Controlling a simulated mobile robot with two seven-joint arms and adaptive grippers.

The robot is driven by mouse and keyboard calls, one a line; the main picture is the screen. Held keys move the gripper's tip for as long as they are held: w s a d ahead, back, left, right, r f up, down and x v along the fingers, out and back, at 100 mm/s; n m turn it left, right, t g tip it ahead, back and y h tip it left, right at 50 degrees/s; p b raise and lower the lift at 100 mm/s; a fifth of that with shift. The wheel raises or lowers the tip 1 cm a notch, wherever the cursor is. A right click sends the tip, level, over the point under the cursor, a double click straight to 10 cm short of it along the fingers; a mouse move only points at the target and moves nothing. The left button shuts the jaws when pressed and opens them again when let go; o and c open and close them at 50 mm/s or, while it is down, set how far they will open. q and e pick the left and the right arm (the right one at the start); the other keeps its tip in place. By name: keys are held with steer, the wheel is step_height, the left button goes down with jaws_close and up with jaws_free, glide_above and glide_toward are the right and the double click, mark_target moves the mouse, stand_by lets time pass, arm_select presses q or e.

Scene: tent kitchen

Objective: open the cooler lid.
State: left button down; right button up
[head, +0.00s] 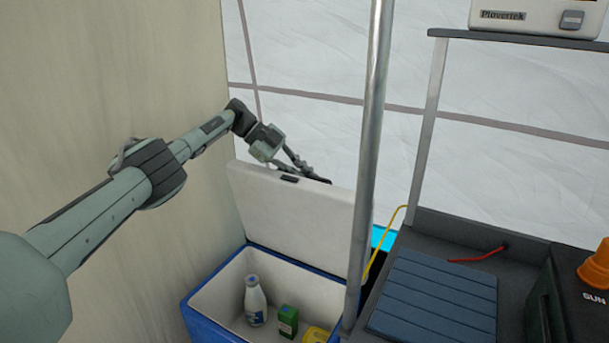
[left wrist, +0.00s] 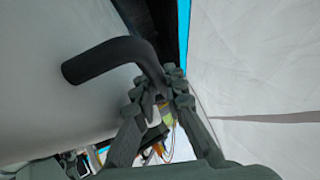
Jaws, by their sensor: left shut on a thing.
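The blue cooler (head: 205,319) with a white inside stands at the lower left of the head view. Its white lid (head: 290,215) is raised, standing up at the back of the box and leaning slightly backward. My left gripper (head: 314,176) is at the lid's top edge, behind it. In the left wrist view, my left gripper (left wrist: 162,97) is shut on the bent black handle (left wrist: 112,54) on the lid's outer face. My right gripper is out of view.
A white bottle (head: 255,302), a green carton (head: 288,320) and a yellow item (head: 316,335) are in the cooler. A metal pole (head: 371,140) stands just right of the lid. A dark counter with a blue slatted board (head: 430,297) is farther right. A canvas wall (head: 110,90) borders the left.

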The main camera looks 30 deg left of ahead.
arm_select(q)
steer(key=c, duration=1.9)
jaws_free()
steer(key=shift+o, duration=0.2)
steer(key=shift+a, duration=0.1)
